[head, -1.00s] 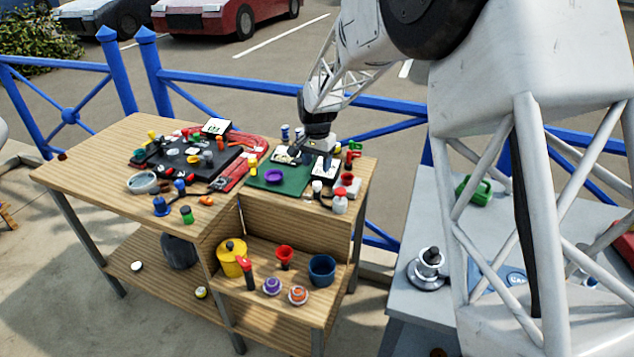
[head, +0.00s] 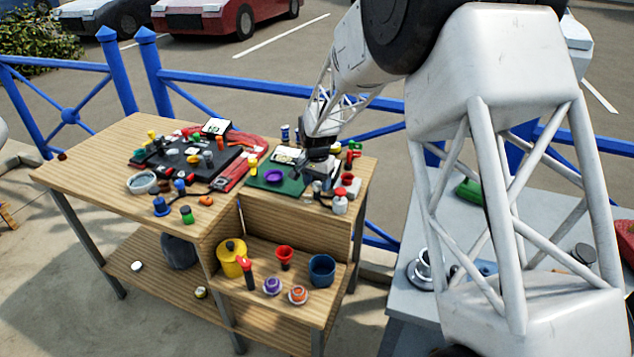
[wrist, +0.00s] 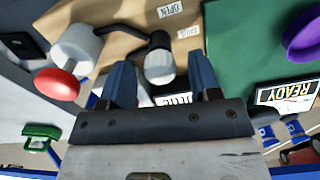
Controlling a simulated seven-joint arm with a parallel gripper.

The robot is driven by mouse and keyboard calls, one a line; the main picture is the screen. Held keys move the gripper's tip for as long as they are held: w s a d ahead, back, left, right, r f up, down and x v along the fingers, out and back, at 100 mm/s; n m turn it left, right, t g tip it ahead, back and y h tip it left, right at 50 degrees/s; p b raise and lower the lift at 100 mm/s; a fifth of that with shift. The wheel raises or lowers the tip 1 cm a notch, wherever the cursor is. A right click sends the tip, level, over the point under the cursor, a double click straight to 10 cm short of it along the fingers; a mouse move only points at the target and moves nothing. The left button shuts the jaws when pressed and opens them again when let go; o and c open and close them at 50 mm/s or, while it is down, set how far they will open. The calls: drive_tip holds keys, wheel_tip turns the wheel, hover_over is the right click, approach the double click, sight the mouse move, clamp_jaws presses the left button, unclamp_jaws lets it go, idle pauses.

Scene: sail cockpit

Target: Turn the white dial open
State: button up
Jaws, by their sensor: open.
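The white dial (wrist: 160,68) has a rounded white end and a dark stem, seen in the wrist view. An OPEN label (wrist: 170,8) and a second small label (wrist: 188,32), too small to read surely, lie beside it on the tan board. My gripper (wrist: 160,80) is open, with one blue-grey finger on each side of the dial. I cannot tell whether either finger touches it. In the head view my gripper (head: 318,168) is low over the right end of the wooden bench, and hides most of the dial area.
A white part with a red knob (wrist: 58,84) stands close left of the fingers. A green board (wrist: 250,45) with a purple ring (wrist: 303,38) and a READY card (wrist: 288,92) lies to the right. The wooden bench (head: 95,165) holds many small parts; a blue railing (head: 390,104) runs behind.

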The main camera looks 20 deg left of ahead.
drive_tip(key=c, duration=0.9)
drive_tip(key=shift+n, duration=0.4)
drive_tip(key=n, duration=0.2)
drive_tip(key=shift+n, duration=0.4)
drive_tip(key=n, duration=0.3)
drive_tip(key=shift+n, duration=0.3)
drive_tip(key=n, duration=0.3)
drive_tip(key=shift+n, duration=0.3)
drive_tip(key=n, duration=0.4)
